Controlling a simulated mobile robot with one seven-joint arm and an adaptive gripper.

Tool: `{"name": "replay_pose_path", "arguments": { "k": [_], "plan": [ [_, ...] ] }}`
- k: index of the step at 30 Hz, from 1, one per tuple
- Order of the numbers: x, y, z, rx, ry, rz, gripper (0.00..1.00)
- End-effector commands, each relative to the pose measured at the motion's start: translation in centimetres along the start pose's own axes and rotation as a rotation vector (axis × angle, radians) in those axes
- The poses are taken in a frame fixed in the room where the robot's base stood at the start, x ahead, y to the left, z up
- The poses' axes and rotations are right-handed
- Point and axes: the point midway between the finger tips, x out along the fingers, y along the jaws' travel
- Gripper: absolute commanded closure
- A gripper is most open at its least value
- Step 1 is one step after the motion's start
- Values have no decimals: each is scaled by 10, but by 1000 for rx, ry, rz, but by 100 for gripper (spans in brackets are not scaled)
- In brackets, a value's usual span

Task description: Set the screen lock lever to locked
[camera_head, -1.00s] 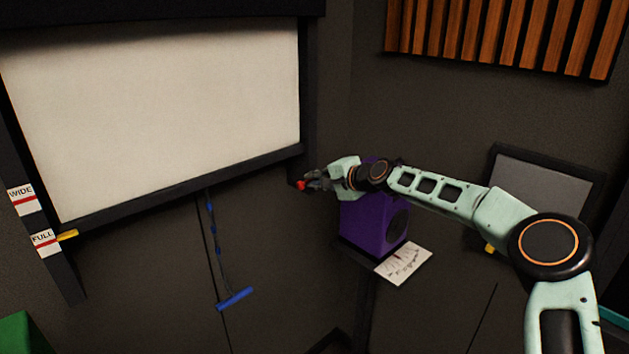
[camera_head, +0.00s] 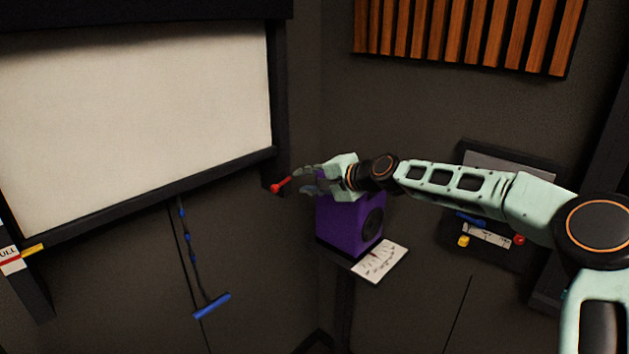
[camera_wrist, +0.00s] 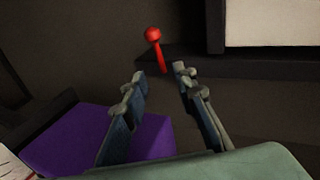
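The red lever (camera_head: 281,186) sits at the lower right corner of the screen frame, a short rod with a ball end. It also shows in the wrist view (camera_wrist: 155,44), beyond the fingertips and between their lines. The white screen (camera_head: 140,120) hangs to its left. My gripper (camera_head: 300,182) is open and empty, just right of the lever. In the wrist view its two fingers (camera_wrist: 160,72) stand apart and do not clasp the lever. I cannot tell whether a fingertip touches it. No lock marking is readable.
A purple speaker box (camera_head: 345,225) stands below my gripper, with a printed card (camera_head: 380,262) beside it. A blue pull handle (camera_head: 212,306) hangs below the screen. Wooden slats (camera_head: 465,35) are on the wall.

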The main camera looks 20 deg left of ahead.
Motion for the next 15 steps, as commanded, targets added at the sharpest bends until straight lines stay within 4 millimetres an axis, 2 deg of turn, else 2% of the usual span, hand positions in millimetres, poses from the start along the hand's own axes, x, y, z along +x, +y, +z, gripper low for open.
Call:
{"name": "replay_pose_path", "arguments": {
  "k": [1, 6, 15],
  "plan": [
    [-10, 0, -1, 0, 2, 0, 74],
    [-29, 0, -1, 0, 2, -1, 74],
    [-38, 0, 0, 1, 0, -1, 74]
  ]
}}
